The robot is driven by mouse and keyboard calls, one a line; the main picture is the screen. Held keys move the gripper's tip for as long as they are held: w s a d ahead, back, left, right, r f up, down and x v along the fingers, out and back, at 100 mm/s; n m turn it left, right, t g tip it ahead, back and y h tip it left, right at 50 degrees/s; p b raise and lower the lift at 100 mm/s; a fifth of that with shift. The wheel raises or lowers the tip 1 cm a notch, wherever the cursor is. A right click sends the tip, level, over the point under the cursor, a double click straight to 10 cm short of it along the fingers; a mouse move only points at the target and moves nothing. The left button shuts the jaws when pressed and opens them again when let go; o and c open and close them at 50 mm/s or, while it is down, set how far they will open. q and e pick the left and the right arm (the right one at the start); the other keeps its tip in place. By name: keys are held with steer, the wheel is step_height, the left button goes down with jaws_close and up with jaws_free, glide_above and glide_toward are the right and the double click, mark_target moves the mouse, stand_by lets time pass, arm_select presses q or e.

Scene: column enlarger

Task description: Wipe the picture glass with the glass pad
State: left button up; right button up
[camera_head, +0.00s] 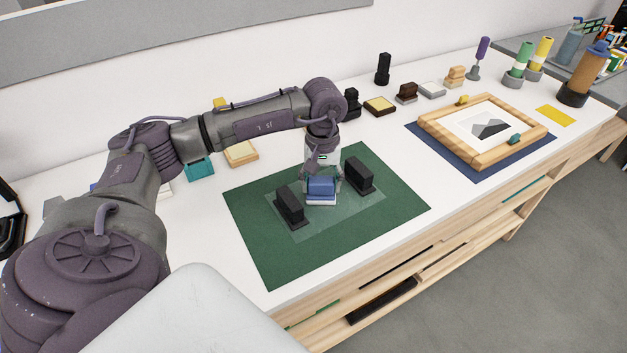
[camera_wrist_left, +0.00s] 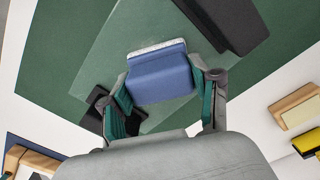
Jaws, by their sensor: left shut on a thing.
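The glass pad (camera_head: 321,188) has a blue grip and a white underside. My left gripper (camera_head: 322,178) is shut on its blue grip. In the left wrist view the pad (camera_wrist_left: 160,78) sits between the two fingers (camera_wrist_left: 163,92). The pad is over the picture glass (camera_head: 345,208), a clear sheet lying on the green mat (camera_head: 265,255); I cannot tell whether it touches. The glass also shows in the left wrist view (camera_wrist_left: 120,60). A black block stands on each side of the pad, one on the left (camera_head: 290,205) and one on the right (camera_head: 359,175). My right gripper is not in view.
A wooden picture frame (camera_head: 450,148) lies on a blue mat (camera_head: 425,137) at the right. Several small blocks and brushes line the back, including a teal block (camera_head: 199,170) and a black stand (camera_head: 383,70). A yellow card (camera_head: 555,116) lies at the right.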

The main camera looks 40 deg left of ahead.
mark_target(333, 178)
arm_select(q)
steer(key=shift+w+d+b, duration=0.15)
steer(key=shift+w+d, duration=0.15)
steer(key=shift+w, duration=0.45)
steer(key=shift+w+d+b, duration=0.15)
steer(key=shift+w+d, duration=0.15)
steer(key=shift+w, duration=0.4)
steer(key=shift+f, duration=0.2)
steer(key=shift+w+d+b, duration=0.3)
steer(key=shift+w+b, duration=0.25)
steer(key=shift+w, duration=0.2)
steer(key=shift+w+d+b, duration=0.2)
steer(key=shift+w+d, duration=0.05)
steer(key=shift+w, duration=0.35)
steer(key=shift+w+d+b, duration=0.15)
steer(key=shift+w+d, duration=0.1)
steer(key=shift+w, duration=0.35)
steer(key=shift+w+d+b, duration=0.2)
steer(key=shift+w+d, duration=0.05)
steer(key=shift+w, duration=0.35)
